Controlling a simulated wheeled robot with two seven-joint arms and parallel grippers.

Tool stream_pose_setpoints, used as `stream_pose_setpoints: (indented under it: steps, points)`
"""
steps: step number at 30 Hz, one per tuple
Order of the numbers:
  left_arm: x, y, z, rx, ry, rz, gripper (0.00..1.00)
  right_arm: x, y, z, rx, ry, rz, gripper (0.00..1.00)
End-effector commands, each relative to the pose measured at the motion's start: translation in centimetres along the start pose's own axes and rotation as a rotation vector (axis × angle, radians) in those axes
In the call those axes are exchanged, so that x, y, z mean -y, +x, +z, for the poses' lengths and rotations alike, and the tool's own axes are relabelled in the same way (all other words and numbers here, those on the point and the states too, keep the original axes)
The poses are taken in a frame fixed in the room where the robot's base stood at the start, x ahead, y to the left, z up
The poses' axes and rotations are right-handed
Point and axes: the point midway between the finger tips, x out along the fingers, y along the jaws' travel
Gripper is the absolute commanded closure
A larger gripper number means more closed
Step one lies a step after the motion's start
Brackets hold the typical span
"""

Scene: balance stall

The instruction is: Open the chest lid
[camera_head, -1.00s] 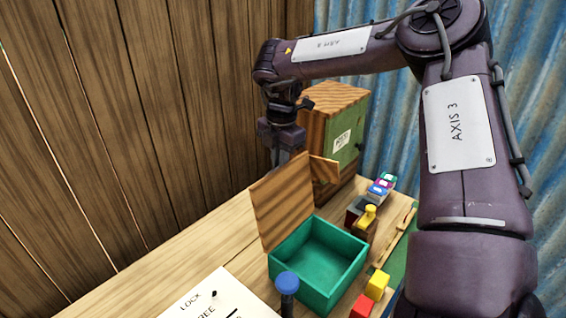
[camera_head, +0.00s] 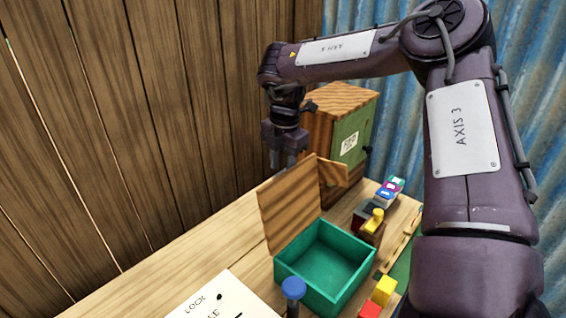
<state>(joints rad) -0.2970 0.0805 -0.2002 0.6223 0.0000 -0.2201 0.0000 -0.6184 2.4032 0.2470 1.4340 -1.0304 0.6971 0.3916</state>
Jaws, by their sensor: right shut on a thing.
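The chest (camera_head: 325,287) is a teal box on the wooden table, with its inside showing and empty. Its wood-grained lid (camera_head: 289,205) stands raised, roughly upright, along the chest's back left edge. My right gripper (camera_head: 287,163) points down at the lid's top edge and is shut on the lid. Its fingertips are partly hidden behind the lid, so the exact grip spot does not show. My left gripper is not in view.
A wooden cabinet with a green front (camera_head: 352,142) stands behind the lid. Right of the chest are a yellow block (camera_head: 384,291), a yellow-handled item (camera_head: 374,219) and several small coloured boxes. A blue-topped knob (camera_head: 293,288) and a printed white panel (camera_head: 228,300) are in front.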

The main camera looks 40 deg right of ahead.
Motion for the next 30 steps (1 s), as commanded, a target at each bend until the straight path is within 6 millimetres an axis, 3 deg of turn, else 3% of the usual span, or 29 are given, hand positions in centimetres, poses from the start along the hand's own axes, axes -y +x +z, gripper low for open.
stream_pose_setpoints:
  steps: [11, 21, 30]
  points:
    - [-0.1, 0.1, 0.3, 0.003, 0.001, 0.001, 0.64, -0.3, -1.0, 0.3, 0.011, 0.001, 0.014, 0.68]
    - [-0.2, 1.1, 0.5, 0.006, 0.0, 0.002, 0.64, -0.1, -6.5, -0.1, 0.011, 0.001, 0.011, 0.68]
    - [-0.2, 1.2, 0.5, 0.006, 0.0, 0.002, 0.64, 0.1, -8.2, -0.3, 0.004, 0.001, 0.003, 0.68]
